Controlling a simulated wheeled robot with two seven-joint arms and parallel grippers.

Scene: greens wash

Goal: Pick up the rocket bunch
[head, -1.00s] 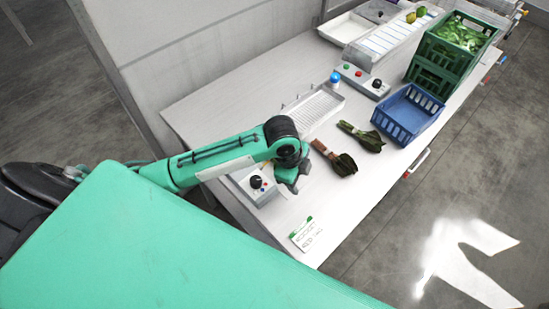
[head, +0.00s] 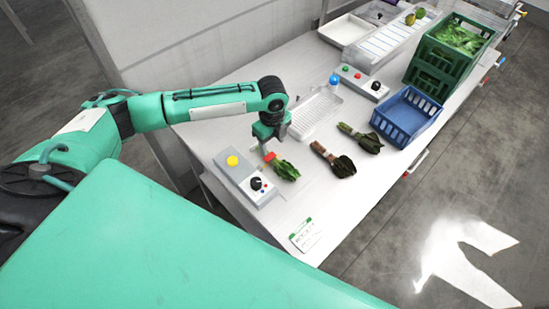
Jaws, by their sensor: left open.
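Three leafy bunches lie in a loose row on the white table. The nearest bunch (head: 286,170) has bright green leaves and a red end at its left. The middle bunch (head: 342,163) has dark leaves and brownish stems. I cannot tell by name which one is the rocket. My left gripper (head: 269,150) points down, open, at the red end of the nearest bunch; its fingertips are small, and I cannot tell whether they touch it. My right gripper is not in view.
A grey box with a yellow button (head: 233,161) and a black knob stands close left of the nearest bunch. A white ribbed tray (head: 318,110) lies behind. A blue crate (head: 408,115) and green crates (head: 440,62) stand right. A label card (head: 305,235) lies at the front.

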